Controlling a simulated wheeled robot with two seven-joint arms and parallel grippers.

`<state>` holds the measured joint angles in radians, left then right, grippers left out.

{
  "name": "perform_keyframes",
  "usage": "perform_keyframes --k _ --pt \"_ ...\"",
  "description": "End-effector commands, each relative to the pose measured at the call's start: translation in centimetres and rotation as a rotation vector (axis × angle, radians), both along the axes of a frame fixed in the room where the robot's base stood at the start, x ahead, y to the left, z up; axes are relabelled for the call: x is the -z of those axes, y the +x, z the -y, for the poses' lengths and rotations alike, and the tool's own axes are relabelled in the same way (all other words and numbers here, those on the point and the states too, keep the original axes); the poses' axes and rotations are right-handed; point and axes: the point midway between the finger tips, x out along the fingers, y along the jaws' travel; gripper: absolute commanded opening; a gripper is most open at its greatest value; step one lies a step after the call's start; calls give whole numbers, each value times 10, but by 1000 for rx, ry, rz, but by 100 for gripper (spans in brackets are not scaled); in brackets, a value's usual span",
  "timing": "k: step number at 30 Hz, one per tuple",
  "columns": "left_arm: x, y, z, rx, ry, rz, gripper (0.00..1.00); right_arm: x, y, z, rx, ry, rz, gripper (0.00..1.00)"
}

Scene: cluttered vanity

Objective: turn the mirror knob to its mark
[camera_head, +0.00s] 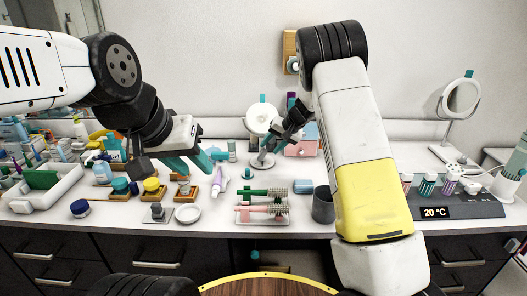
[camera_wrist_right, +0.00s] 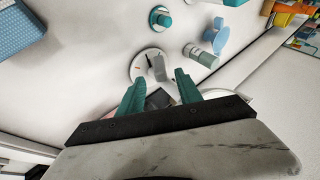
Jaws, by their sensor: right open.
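The round white mirror (camera_head: 261,117) stands on a stem at the middle of the vanity, with a teal tab on top. Its round base (camera_head: 262,161) also shows in the right wrist view (camera_wrist_right: 137,69), with a grey stem and a small dark red line. I cannot clearly make out a knob or its mark; the gripper may hide them. My right gripper (camera_wrist_right: 158,92) is open, its teal fingers close to the near side of the base and stem; contact is unclear. My left gripper (camera_head: 187,162) hangs over the counter left of the mirror, teal fingers apart, with nothing visible between them.
A teal-capped item (camera_head: 248,173) stands in front of the mirror base. A pink box (camera_head: 303,149) is right behind my right gripper. Brushes on a tray (camera_head: 262,221) and a dark cup (camera_head: 322,205) lie nearer. Another mirror (camera_head: 463,96) stands far right.

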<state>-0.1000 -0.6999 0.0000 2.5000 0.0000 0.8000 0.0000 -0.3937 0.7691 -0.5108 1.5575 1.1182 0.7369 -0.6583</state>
Motion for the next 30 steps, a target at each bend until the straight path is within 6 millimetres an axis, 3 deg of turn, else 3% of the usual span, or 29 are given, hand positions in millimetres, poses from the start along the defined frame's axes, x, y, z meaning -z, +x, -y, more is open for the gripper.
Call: perform_keyframes --k 12,25,30 --pt "0 0 0 0 0 0 36 50 23 -28 -1 -3 -2 42" --pt "0 0 0 0 0 0 36 59 28 -33 1 -2 0 42" --pt "0 0 0 0 0 0 36 58 28 -34 1 -2 0 8"
